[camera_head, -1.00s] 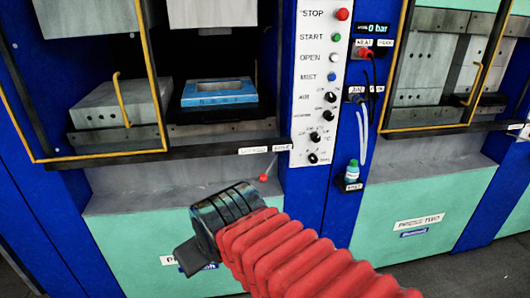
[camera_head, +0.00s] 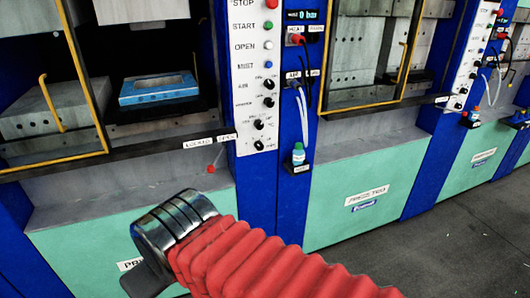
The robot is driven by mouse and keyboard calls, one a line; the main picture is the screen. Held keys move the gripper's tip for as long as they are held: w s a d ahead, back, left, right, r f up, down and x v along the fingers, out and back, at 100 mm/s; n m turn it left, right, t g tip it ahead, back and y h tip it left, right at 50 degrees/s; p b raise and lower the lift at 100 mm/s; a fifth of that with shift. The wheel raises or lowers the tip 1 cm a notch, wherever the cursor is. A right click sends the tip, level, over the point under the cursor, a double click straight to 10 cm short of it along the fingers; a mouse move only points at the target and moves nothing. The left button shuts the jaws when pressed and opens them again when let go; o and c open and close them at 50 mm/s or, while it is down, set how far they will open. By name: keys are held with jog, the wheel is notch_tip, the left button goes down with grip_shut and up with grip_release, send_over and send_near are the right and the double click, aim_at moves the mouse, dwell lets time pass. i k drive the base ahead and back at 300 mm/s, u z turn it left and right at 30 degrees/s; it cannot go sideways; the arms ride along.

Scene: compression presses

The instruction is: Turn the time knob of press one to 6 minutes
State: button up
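A white control panel (camera_head: 252,75) stands on the blue post right of the left press. It carries a red STOP button (camera_head: 271,3), green START, white OPEN and blue MIST buttons. Below them are several black knobs, the lowest (camera_head: 258,145) near the panel's bottom edge. The knob labels are too small to read surely, so I cannot tell which is the time knob or its setting. The left press's name label (camera_head: 131,264) is partly hidden behind my wrist. My gripper (camera_head: 143,272) is in front of the left press, below and left of the panel, apart from it. Its fingers are not clearly visible.
A red-tipped lever (camera_head: 211,169) sticks out below the left press's ledge. A small bottle (camera_head: 298,153) and hanging cables are right of the panel. Press two (camera_head: 366,195) stands to the right, with another panel (camera_head: 470,55) beyond. Grey floor is open at lower right.

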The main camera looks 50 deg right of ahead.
aim_at(259, 146)
jog(key=k, duration=1.25)
jog(key=z, duration=0.4)
jog(key=i, duration=1.65)
jog(key=u, duration=0.4)
